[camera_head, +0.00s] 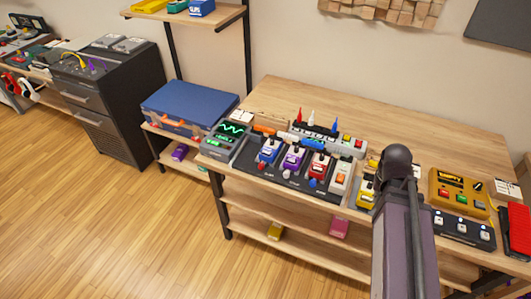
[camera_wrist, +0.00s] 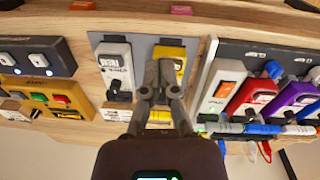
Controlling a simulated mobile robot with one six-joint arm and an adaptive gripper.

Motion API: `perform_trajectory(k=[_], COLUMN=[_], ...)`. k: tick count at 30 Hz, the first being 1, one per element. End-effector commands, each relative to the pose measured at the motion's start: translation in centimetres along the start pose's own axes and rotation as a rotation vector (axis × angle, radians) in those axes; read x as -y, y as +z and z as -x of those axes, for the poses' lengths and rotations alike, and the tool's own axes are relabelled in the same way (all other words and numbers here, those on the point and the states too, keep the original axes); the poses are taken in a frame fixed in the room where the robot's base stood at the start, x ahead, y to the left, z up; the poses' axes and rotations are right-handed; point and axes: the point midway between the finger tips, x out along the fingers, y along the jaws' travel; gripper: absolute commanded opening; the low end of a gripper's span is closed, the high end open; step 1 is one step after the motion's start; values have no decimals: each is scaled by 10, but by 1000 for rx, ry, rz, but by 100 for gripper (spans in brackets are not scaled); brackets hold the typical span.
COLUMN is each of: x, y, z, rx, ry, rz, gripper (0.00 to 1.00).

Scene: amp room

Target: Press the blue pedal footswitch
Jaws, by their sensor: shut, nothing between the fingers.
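The blue pedal (camera_head: 269,151) stands at the left end of the pedal row on a dark pedalboard (camera_head: 252,164), in the head view. A small footswitch cap shows at its front edge, too small to make out well. In the head view my arm hides the fingers. In the wrist view the blue pedal is at most partly visible at the right edge.
Purple (camera_head: 293,158), red (camera_head: 319,164) and white (camera_head: 342,176) pedals stand close beside the blue one. A grey device with a green screen (camera_head: 230,129) is at its left. A wooden table (camera_head: 420,135) carries everything; an orange-yellow pedal (camera_head: 460,191) is at the right.

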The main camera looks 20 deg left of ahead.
Motion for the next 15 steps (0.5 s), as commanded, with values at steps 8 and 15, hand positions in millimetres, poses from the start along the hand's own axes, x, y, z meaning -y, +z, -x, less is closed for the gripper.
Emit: perform_trajectory(k=[8, 15], x=[49, 112], y=[-52, -94], z=[-1, 4], rx=[-74, -174], ry=[116, 218], rz=[51, 109], gripper=[0, 0])
